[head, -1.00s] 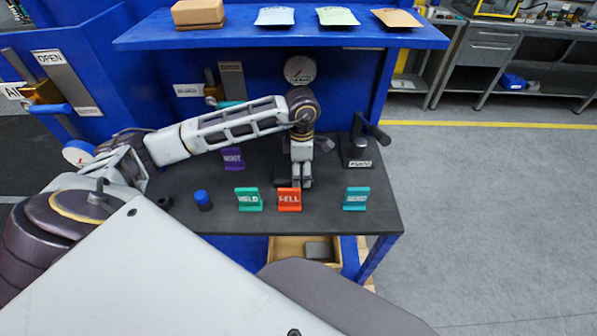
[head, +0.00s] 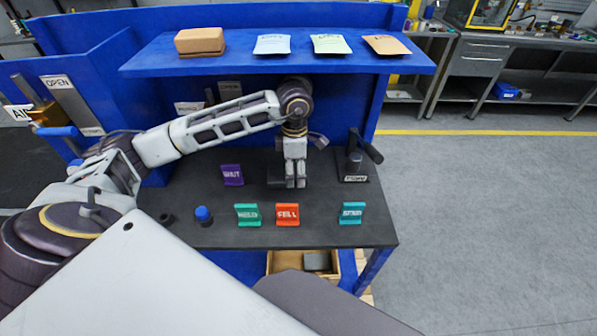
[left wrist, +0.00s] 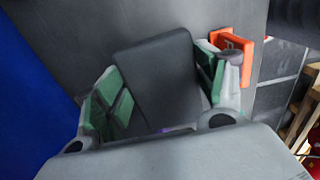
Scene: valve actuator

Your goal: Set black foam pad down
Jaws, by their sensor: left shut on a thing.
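My left gripper (head: 296,178) points down over the dark bench top, behind the red sign, in the head view. In the left wrist view its green-padded fingers (left wrist: 160,97) are shut on a black foam pad (left wrist: 155,70), a dark flat slab. In the head view the pad (head: 275,173) shows only partly, beside and behind the fingers, dark against the bench. I cannot tell whether it touches the bench top. My right gripper is not in view.
The bench top (head: 330,225) bears a red sign (head: 287,215), a green sign (head: 247,215), a teal sign (head: 351,213), a purple sign (head: 232,175) and a blue-capped part (head: 203,216). A black lever device (head: 357,165) stands right. A blue shelf (head: 290,62) overhangs the back.

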